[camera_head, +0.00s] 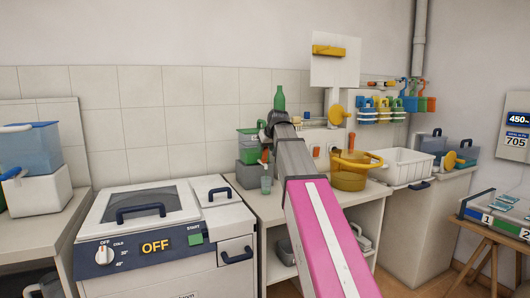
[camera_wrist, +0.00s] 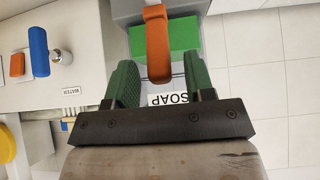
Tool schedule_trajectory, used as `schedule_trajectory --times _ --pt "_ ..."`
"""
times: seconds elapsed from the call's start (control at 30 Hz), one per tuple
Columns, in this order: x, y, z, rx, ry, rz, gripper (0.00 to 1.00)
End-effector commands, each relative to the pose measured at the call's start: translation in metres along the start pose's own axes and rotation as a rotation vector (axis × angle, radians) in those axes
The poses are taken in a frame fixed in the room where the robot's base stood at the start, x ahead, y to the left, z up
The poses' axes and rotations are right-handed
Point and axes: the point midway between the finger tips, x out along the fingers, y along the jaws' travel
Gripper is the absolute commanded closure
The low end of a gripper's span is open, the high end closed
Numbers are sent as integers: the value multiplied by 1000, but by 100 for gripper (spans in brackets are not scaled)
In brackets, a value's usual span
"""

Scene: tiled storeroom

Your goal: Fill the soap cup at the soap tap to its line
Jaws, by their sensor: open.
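The soap dispenser, a green box (camera_head: 250,143) on a grey base, stands on the counter left of my arm. Its orange tap lever (camera_head: 265,155) shows at the front, and also in the wrist view (camera_wrist: 158,45). A small translucent greenish cup (camera_head: 266,184) stands on the counter below the lever; I cannot tell its fill level or line. My gripper (camera_wrist: 158,82) is open, its green fingers apart. In the wrist view the orange lever lies ahead of and between the fingers. A SOAP label (camera_wrist: 170,99) shows between them. I see no cup clearly in the wrist view.
An amber pot (camera_head: 348,178) and a white basin (camera_head: 402,167) stand right of my arm. A white machine marked OFF (camera_head: 155,246) stands left. A blue lever (camera_wrist: 38,50) and a WATER label (camera_wrist: 74,87) are left in the wrist view.

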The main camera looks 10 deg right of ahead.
Motion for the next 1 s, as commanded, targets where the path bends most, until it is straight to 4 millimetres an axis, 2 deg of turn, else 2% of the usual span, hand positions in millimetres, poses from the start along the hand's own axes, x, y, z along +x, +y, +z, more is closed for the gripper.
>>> schedule_trajectory --times 0.2,0.4,0.6,0.87,0.9,0.97,1.0 --pt "-43 0 1 0 2 0 51" --pt "-70 0 0 0 1 1 51" --pt "-82 0 0 0 0 0 51" --pt "-82 0 0 0 0 0 51" --pt "-82 0 0 0 0 0 58" --pt "-82 1 1 0 2 4 77" --pt "-80 3 1 -1 7 12 90"
